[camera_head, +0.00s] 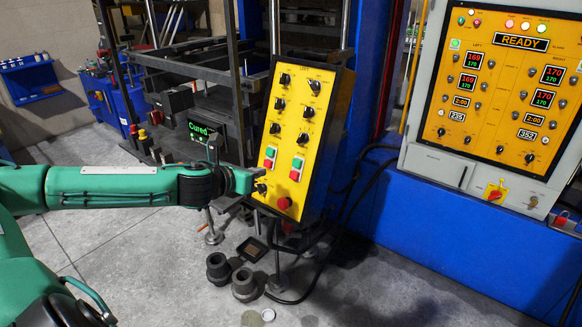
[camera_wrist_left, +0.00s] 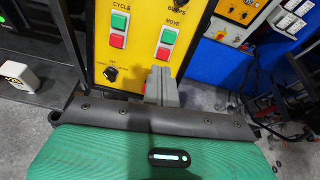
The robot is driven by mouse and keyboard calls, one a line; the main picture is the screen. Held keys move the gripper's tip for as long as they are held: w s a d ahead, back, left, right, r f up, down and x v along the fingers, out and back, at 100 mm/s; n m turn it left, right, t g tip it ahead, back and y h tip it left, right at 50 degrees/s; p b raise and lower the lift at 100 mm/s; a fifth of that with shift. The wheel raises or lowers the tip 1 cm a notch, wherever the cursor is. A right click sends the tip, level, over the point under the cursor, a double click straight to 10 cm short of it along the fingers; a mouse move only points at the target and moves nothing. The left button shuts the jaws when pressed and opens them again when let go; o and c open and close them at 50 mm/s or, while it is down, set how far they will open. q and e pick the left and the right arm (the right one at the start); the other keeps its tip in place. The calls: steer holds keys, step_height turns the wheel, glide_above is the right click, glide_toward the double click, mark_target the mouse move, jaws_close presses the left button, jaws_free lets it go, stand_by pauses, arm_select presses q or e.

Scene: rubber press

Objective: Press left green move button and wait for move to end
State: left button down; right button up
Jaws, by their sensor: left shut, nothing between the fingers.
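The yellow button panel (camera_head: 301,130) stands in the middle of the head view. It carries two pairs of green and red buttons. In the left wrist view the right pair is labelled MOVE, with the green move button (camera_wrist_left: 168,36) above a red button (camera_wrist_left: 163,53). The green move button also shows in the head view (camera_head: 298,163). My left gripper (camera_head: 258,188) is shut and empty, at the panel's lower left in the head view. In the left wrist view its fingers (camera_wrist_left: 161,78) are just below the red move button; contact cannot be told. My right gripper is out of view.
The left pair, labelled CYCLE, has a green button (camera_wrist_left: 119,21). A red knob (camera_head: 284,204) and a black selector (camera_wrist_left: 110,73) are lower on the panel. The cabinet display (camera_head: 521,42) reads READY. Dark round parts (camera_head: 244,285) lie on the floor; cables hang right of the panel.

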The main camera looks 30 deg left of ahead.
mark_target(296, 164)
arm_select(q)
steer(key=shift+s+d+r+m, duration=0.65)
steer(key=shift+d+r+m, duration=0.05)
steer(key=shift+r, duration=0.05)
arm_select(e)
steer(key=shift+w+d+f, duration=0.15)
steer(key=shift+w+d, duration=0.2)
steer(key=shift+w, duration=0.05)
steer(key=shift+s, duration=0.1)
